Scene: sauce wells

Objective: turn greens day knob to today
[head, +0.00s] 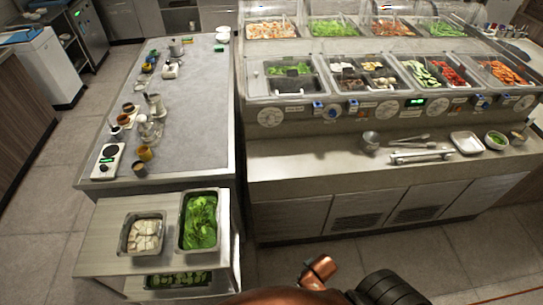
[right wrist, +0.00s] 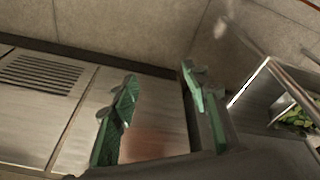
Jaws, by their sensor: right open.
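A row of round pale dials runs along the front panel of the salad bar in the head view. One dial (head: 271,117) sits at the left end, below the well of greens (head: 288,69); I cannot read its markings or tell whether it is the greens day knob. My right gripper (right wrist: 159,76) shows in the right wrist view with its green-padded fingers apart and nothing between them. Steel cabinet panels and floor lie behind it, and no dial shows there. My left gripper is not in view.
A steel ledge (head: 330,168) below the dials holds a small pot (head: 370,141), utensils and a white tray (head: 466,142). A grey worktable (head: 195,120) with several cups stands left. Containers of greens (head: 200,222) and white pieces (head: 143,235) sit in front.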

